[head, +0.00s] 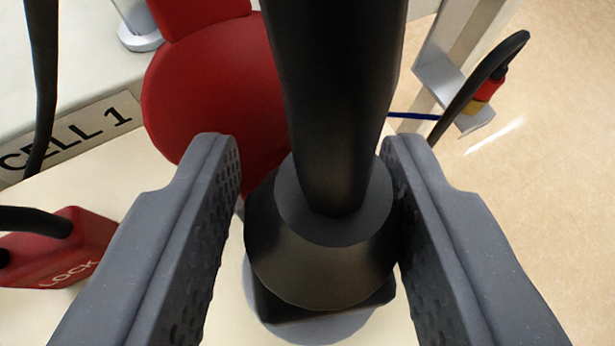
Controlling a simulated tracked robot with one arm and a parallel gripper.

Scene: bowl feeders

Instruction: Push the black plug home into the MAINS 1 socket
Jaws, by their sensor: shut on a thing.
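The black plug (320,262) is in the middle of the head view, round-bodied with a thick black cable rising from it toward the camera. My gripper (310,150) is shut on it, with one grey finger on each side. The right finger lies against the plug body; a narrow gap seems to show beside the left one. A black square-edged part shows under the plug's lower edge, over a pale round shape (335,330). The socket face is hidden beneath the plug, and no MAINS 1 label is in view. I cannot tell how deep the plug sits.
A red rounded panel (205,95) stands just behind the plug. A red LOCK block (62,248) with a black cable is at the left, below a CELL 1 sign (75,135). A metal bracket (440,85) holds a red and yellow connector (485,92) at upper right.

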